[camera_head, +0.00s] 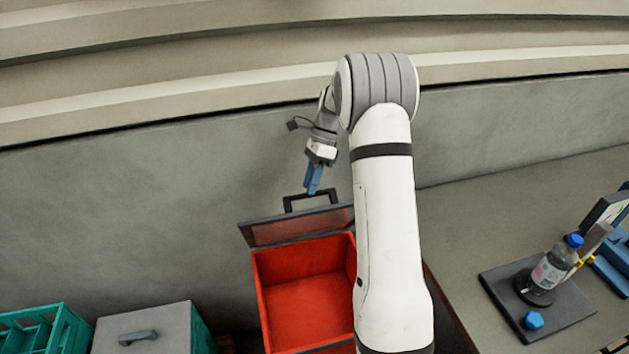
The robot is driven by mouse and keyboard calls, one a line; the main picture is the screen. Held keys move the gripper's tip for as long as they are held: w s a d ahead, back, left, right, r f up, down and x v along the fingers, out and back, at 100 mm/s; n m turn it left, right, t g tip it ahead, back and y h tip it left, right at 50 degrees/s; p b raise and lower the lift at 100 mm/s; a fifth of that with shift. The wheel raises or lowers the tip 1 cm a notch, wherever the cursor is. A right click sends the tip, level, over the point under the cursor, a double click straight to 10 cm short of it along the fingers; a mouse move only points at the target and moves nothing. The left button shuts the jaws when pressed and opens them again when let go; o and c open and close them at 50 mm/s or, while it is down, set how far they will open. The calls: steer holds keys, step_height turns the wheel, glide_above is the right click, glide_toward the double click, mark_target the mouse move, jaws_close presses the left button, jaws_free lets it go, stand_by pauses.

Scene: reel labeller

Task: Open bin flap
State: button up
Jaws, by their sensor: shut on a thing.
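A red bin (307,297) stands at the lower middle, and its empty-looking red inside shows from above. Its grey flap (293,228) stands raised at the bin's back edge, so the bin is open. A black handle (309,199) sticks up from the flap's top edge. My gripper (313,190) has blue fingers and points down at this handle from above. The fingers are shut on the handle's upper bar. My white arm hides the right side of the bin and part of the flap.
A grey-lidded bin (146,331) and a teal crate (42,330) stand to the left. On the right counter (480,215), a bottle (550,272) with a blue cap stands on a dark pad (545,318), near a blue device (612,262). A grey wall rises behind.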

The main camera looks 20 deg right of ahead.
steer(key=o, duration=0.6)
steer(key=shift+w+f, duration=0.55)
steer(key=shift+f, duration=0.3)
steer(key=shift+c, duration=0.2)
steer(key=shift+s+r, duration=0.15)
steer(key=shift+s, duration=0.05)
steer(key=shift+c, duration=0.8)
steer(key=b+v, duration=0.1)
steer(key=v, duration=0.7)
steer(key=shift+r+b, duration=0.25)
steer(key=shift+b, duration=0.05)
steer(key=shift+s, duration=0.1)
steer(key=shift+c, duration=0.2)
